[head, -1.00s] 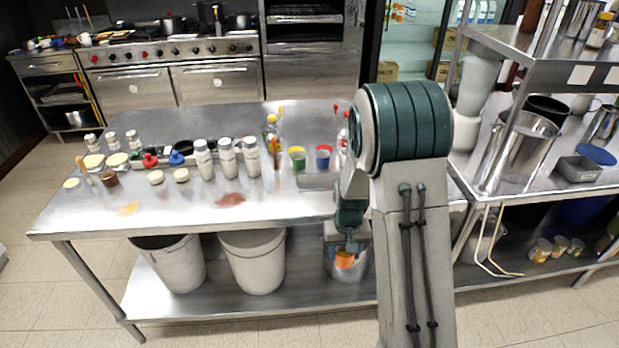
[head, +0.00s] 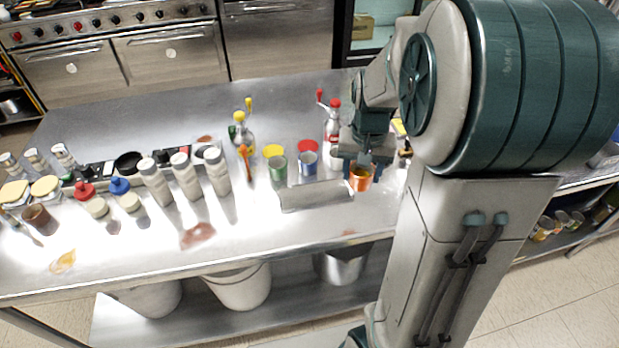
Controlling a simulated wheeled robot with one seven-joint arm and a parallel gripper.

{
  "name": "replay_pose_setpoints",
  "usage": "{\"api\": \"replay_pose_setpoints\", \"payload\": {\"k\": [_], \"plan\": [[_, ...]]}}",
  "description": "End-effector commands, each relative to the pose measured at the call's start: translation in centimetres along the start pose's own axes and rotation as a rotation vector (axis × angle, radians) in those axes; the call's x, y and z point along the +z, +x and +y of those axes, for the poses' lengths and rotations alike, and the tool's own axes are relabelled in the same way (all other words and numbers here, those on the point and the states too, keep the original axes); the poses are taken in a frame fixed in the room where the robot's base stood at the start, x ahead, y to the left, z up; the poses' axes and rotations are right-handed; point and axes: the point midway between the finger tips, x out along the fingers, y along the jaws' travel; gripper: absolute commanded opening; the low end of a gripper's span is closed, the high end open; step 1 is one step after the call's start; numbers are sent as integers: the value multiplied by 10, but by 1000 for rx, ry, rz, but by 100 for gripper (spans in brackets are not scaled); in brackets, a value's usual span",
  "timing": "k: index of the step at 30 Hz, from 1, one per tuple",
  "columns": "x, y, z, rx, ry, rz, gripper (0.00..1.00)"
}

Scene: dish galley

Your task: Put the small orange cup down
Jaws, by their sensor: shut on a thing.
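The small orange cup (head: 360,182) is upright between the fingers of my gripper (head: 362,172), near the right part of the steel table (head: 330,226). My gripper points down and is shut on the cup. The fingers cover part of its sides. I cannot tell whether its base touches the tabletop or hangs just above it.
A red-capped bottle (head: 333,122) stands behind. Bare tabletop lies along the front edge.

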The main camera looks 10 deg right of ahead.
Motion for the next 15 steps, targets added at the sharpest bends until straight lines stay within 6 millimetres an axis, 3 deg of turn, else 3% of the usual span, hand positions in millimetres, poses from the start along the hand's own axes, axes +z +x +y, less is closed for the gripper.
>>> {"api": "replay_pose_setpoints", "payload": {"k": [5,15], "plan": [[0,0,-4,-1,10,-2,21],[-19,39,-67,0,2,-5,21]]}}
